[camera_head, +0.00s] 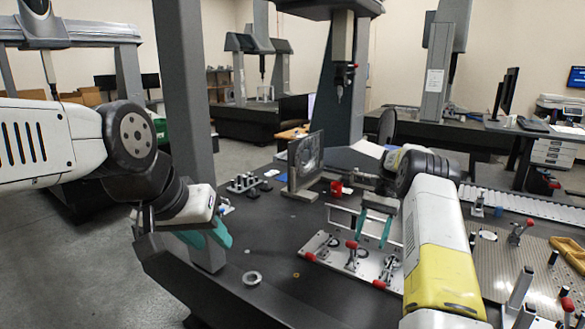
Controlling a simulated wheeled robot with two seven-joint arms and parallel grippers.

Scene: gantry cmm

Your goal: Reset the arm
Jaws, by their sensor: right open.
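My left arm comes in from the left. Its gripper (212,241), with teal fingers, hangs over the near left edge of the dark table, beside a grey column. Nothing shows between its fingers, but the angle hides whether they are apart. My right arm comes in from the lower right and bends back at a dark joint. Its gripper (373,236) points down over the fixture plate (318,244), with its two teal fingers apart and nothing between them.
Red-tipped toggle clamps (351,255) stand on the fixture plate under my right gripper. A metal ring (251,278) lies on the dark table (285,300). An upright dark panel (305,163) stands behind. A probe head (340,85) hangs above. A perforated plate (510,262) lies at right.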

